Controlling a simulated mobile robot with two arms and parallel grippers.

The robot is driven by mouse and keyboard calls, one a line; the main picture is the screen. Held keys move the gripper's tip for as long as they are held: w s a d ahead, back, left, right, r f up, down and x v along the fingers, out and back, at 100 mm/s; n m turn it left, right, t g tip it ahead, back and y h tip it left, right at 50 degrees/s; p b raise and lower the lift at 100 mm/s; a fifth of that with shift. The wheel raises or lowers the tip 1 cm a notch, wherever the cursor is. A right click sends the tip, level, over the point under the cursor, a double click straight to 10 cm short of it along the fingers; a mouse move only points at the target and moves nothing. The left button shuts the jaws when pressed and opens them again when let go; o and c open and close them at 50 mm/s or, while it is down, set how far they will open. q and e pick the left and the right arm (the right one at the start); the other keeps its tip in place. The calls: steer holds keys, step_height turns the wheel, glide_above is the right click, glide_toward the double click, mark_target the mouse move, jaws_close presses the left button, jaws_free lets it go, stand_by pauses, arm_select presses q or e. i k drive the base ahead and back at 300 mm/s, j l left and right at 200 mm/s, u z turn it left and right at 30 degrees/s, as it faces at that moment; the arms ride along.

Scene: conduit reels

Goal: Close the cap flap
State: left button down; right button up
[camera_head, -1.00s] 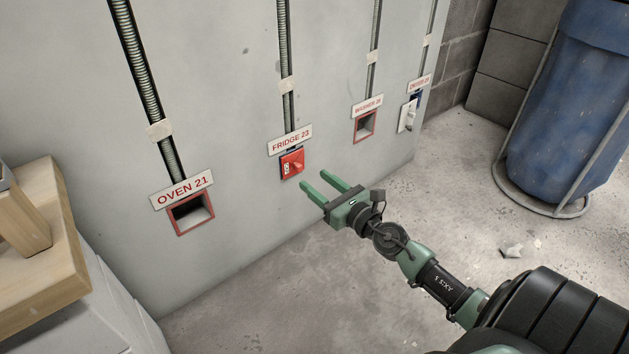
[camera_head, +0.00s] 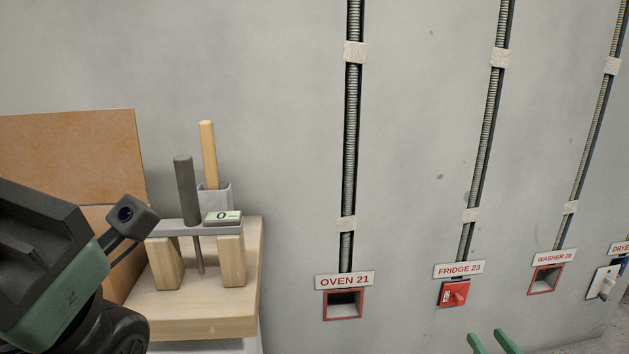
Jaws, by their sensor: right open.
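No part here is clearly recognisable as a cap flap. Under the FRIDGE 23 sign (camera_head: 459,269) is a red box with a lever (camera_head: 453,293) on the grey wall. Red-framed square openings sit under the OVEN 21 sign (camera_head: 345,281) and the WASHER sign (camera_head: 554,257); the oven opening (camera_head: 344,305) looks dark and uncovered. My right gripper (camera_head: 491,336) shows only two green fingertips at the bottom edge, apart and empty, below and right of the red box. My left arm fills the lower left, close to the camera; its fingers are not visible.
A wooden bench (camera_head: 200,311) at left holds a grey cylinder (camera_head: 186,190), a wooden rod (camera_head: 208,155) and a small display reading 0 (camera_head: 223,217). Conduits (camera_head: 353,130) run down the wall. A white switch (camera_head: 604,284) is at far right. The wall front between is clear.

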mark_target(93, 156)
steer(key=k+l, duration=0.1)
steer(key=k, duration=0.75)
